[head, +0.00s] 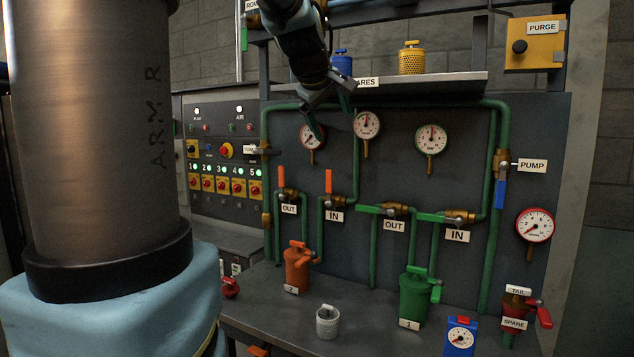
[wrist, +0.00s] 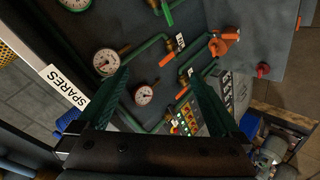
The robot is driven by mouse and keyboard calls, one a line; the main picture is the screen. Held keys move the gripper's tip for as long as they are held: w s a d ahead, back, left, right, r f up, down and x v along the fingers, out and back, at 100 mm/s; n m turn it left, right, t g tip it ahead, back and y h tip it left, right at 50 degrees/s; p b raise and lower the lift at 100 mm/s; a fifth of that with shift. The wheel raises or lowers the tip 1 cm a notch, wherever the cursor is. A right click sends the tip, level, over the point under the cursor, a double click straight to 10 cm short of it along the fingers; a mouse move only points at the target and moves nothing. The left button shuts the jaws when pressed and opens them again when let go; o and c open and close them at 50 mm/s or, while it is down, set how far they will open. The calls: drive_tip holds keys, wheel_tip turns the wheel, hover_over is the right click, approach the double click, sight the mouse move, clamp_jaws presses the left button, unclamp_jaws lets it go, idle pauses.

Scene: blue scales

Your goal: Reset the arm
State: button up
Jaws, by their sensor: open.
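My gripper (head: 329,116) hangs from the top of the head view, in front of the pipe panel and near the left gauge (head: 312,137). Its two dark green fingers are spread apart with nothing between them. In the wrist view the open gripper (wrist: 158,82) also shows empty, with a gauge (wrist: 144,95) visible beyond and between the fingers. The fingers appear clear of the panel, though the exact gap cannot be told. My arm comes down from the upper left and partly covers the shelf area.
The spares shelf (head: 440,79) holds a blue canister (head: 341,63) and a yellow one (head: 412,60) beside the arm. Below stand an orange canister (head: 297,268), a green canister (head: 413,297) and a grey cup (head: 327,322) on the bench. Green pipes with valve handles cover the panel.

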drive_tip(key=s+a+f+m+g+y, duration=0.1)
drive_tip(key=s+a+f+m+g, duration=0.15)
drive_tip(key=f, duration=0.55)
drive_tip(key=s+a+f+m+g, duration=0.1)
drive_tip(key=s+f, duration=0.2)
drive_tip(key=f, duration=0.5)
drive_tip(key=s+a+f+m+g+y, duration=0.1)
drive_tip(key=s+a+f, duration=0.15)
drive_tip(key=f, duration=0.55)
drive_tip(key=s+a+f+m+g+y, duration=0.1)
drive_tip(key=s+a+f+m+g, duration=0.2)
drive_tip(key=s+f, duration=0.8)
drive_tip(key=shift+s+a+f+m+g, duration=0.45)
drive_tip(key=shift+s+m, duration=0.1)
drive_tip(key=shift+s, duration=0.25)
